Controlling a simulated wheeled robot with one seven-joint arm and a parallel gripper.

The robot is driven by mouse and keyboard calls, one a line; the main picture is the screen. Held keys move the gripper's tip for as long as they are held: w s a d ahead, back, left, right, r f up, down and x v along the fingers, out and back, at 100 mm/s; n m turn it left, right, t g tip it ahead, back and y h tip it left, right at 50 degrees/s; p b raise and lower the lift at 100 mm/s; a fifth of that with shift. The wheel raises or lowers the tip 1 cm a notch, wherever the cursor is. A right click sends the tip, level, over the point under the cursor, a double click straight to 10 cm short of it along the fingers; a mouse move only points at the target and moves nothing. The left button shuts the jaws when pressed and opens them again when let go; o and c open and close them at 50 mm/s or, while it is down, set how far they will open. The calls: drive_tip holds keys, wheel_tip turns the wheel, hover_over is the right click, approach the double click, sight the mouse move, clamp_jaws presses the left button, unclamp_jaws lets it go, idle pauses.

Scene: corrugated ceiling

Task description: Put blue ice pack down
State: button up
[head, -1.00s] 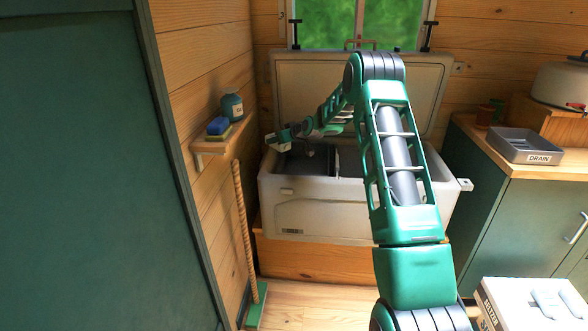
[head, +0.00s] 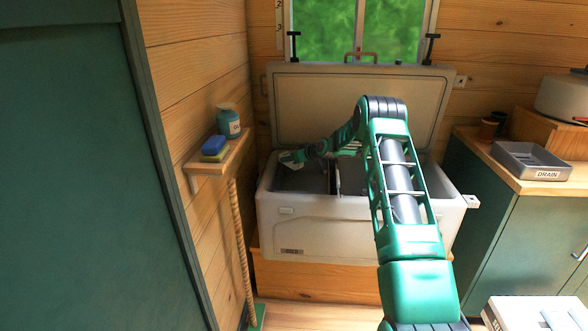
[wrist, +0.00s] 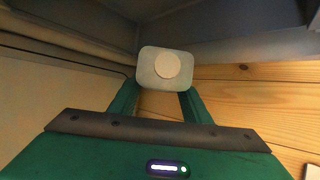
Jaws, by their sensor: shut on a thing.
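My gripper (head: 294,159) is at the left end of the open white chest cooler (head: 330,215), around the height of its rim. In the wrist view my gripper (wrist: 162,85) is shut on a pale, rounded block with a round disc on its face, seemingly the ice pack (wrist: 148,77). It looks grey rather than clearly blue there. In the head view the ice pack (head: 291,166) is a small pale patch at the fingertips. Whether it touches the cooler floor or wall cannot be told.
A dark divider (head: 335,178) splits the cooler's inside. The raised lid (head: 320,105) stands behind. A wall shelf (head: 222,160) with a blue sponge (head: 213,146) and a bottle (head: 228,122) is at left. A counter with a drain tray (head: 530,160) is at right.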

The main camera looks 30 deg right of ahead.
drive_tip(key=shift+d+f, duration=0.1)
drive_tip(key=shift+f, duration=1.95)
drive_tip(key=shift+f, duration=0.35)
drive_tip(key=o, duration=1.2)
